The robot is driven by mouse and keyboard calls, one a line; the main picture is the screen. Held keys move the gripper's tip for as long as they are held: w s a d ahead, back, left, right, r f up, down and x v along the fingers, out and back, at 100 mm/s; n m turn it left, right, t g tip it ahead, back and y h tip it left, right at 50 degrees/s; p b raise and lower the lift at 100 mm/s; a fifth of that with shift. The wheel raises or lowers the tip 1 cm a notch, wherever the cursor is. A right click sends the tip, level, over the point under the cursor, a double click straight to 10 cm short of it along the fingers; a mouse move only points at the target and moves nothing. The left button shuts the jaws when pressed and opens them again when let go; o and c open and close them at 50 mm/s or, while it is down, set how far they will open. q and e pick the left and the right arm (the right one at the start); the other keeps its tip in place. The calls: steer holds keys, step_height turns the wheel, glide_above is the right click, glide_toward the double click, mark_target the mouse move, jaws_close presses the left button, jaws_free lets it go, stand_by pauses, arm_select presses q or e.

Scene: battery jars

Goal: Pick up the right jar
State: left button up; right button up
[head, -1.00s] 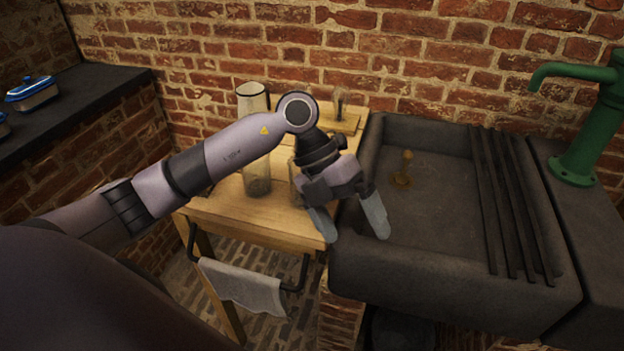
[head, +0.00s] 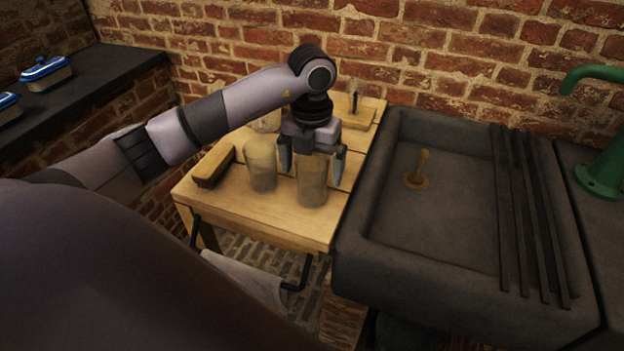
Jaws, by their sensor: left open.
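The right jar (head: 312,183) is a cloudy glass jar standing upright near the front right of the wooden table. My left gripper (head: 313,170) is open and points down over it, with one finger on each side of the jar's upper part. I cannot tell whether the fingers touch the glass. Another glass jar (head: 261,165) stands just left of it, apart from the gripper. My right gripper is not in view.
The wooden table (head: 270,212) also bears a brush (head: 214,165) at left, a glass thing (head: 267,122) behind, and a wooden block (head: 347,113) at the back. A dark stone sink (head: 440,220) adjoins the right side, with a green pump (head: 604,150) beyond.

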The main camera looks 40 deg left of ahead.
arm_select(q)
steer(key=shift+f, duration=0.5)
steer(key=shift+c, duration=0.3)
steer(key=c, duration=1.1)
steer(key=shift+c, duration=0.2)
steer(key=shift+r, duration=0.1)
steer(key=shift+r, duration=0.55)
step_height(320, 180, up, 8)
steer(key=shift+f, duration=0.2)
step_height(320, 180, up, 11)
steer(key=shift+r+p, duration=0.1)
steer(key=shift+p, duration=1.15)
